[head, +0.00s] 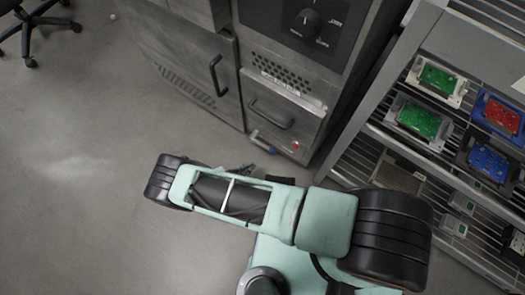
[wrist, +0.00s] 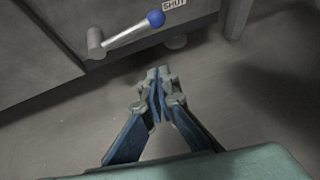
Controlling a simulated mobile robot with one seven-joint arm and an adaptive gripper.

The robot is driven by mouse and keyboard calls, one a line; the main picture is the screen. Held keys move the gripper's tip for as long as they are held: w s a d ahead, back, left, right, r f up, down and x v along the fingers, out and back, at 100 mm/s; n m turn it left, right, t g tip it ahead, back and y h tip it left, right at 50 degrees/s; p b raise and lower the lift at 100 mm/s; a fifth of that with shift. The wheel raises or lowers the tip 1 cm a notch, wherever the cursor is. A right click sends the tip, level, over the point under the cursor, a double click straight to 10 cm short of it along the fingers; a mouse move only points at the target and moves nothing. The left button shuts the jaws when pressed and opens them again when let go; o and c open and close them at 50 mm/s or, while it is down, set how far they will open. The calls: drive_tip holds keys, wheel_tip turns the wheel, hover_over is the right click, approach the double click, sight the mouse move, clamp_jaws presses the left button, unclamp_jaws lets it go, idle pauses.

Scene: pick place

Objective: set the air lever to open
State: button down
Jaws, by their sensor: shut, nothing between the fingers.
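The air lever (wrist: 128,35) is a silver bar with a blue ball knob (wrist: 155,18), mounted low on a grey cabinet front. In the wrist view it slants up and right from its pivot (wrist: 95,41), with the knob beside a label reading SHUT (wrist: 174,4). In the head view the lever (head: 262,142) is small, low on the cabinet. My gripper (wrist: 157,74) has its fingertips together with nothing between them. It is below the lever in the wrist view and apart from it. In the head view my arm hides most of the gripper.
The cabinet (head: 290,95) has a drawer handle (head: 270,115) above the lever and a dial (head: 306,22) higher up. A rack (head: 440,165) with green, red and blue items stands at right. The floor (head: 80,180) at left is clear, with a chair base (head: 30,30) beyond.

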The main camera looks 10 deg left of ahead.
drive_tip(key=w+d+f+n+t+y+b, duration=0.1)
drive_tip(key=w+d+f+n+b, duration=0.25)
drive_tip(key=w+f, duration=0.2)
drive_tip(key=shift+m, duration=0.45)
drive_tip(key=shift+w+r+p, duration=0.2)
drive_tip(key=shift+w+r, duration=0.45)
drive_tip(key=shift+r, duration=0.35)
drive_tip(key=shift+w+r+p, duration=0.2)
drive_tip(key=shift+w+r, duration=0.4)
drive_tip(key=shift+r, duration=0.35)
